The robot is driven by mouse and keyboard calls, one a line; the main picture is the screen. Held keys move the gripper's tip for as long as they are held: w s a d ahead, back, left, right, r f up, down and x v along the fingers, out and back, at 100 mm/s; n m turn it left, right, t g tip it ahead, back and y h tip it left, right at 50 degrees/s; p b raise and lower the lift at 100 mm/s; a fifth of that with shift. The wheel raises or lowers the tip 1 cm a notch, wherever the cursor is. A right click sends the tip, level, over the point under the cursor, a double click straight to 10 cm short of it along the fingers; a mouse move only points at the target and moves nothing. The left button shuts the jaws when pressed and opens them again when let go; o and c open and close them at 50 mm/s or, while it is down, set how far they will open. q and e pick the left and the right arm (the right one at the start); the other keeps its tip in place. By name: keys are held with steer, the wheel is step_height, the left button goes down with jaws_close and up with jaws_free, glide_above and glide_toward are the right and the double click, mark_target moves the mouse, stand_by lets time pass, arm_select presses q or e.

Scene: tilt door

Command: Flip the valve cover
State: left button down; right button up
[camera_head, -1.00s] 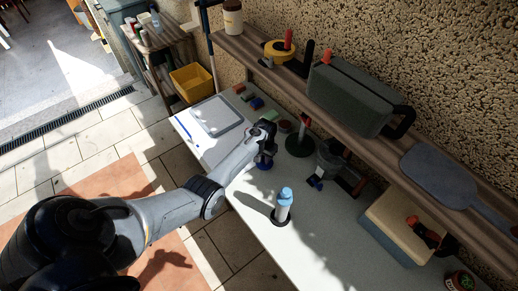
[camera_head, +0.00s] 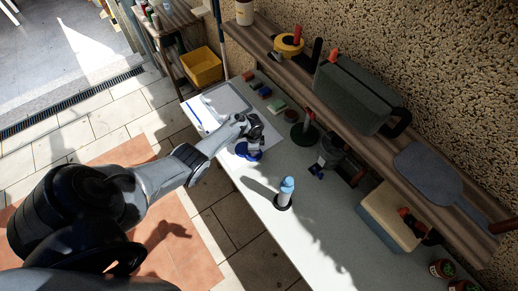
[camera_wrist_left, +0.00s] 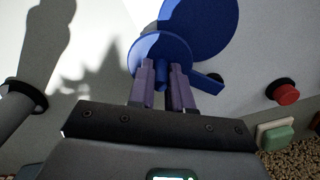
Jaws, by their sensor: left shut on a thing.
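The blue valve cover (camera_head: 241,154) is by the front edge of the bench, left of the light-blue-topped post. In the left wrist view it shows as a large blue disc (camera_wrist_left: 205,22), a smaller blue round piece (camera_wrist_left: 150,48) and a short blue lever (camera_wrist_left: 208,84). My left gripper (camera_head: 252,142) is over it in the head view. In the left wrist view its two purple fingers (camera_wrist_left: 164,76) are shut on the blue part near the smaller round piece. The fingers hide the exact contact. My right gripper is not in view.
The light-blue-topped post (camera_head: 285,193) stands nearby. A dark green stand with a red tip (camera_head: 305,134) and a dark bin (camera_head: 331,152) stand behind. A grey tray (camera_head: 226,101) lies beyond my gripper. A loaded wooden shelf (camera_head: 291,69) runs along the wall.

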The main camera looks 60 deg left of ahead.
arm_select(q)
steer(key=shift+s+a+m, duration=0.45)
steer(key=shift+a+m, duration=0.25)
steer(key=shift+m, duration=0.3)
steer(key=shift+s+a+m+b, duration=0.3)
steer(key=shift+a+m+b, duration=0.3)
steer(key=shift+m, duration=0.3)
steer(key=shift+s+a+f+m+b, duration=0.1)
steer(key=shift+s+a+m+b, duration=0.15)
steer(key=shift+a+m+b, duration=1.15)
steer(key=shift+a+m, duration=0.1)
steer(key=shift+m, duration=0.7)
steer(key=shift+s, duration=0.1)
steer(key=c, duration=1)
jaws_free()
steer(key=shift+c, duration=0.2)
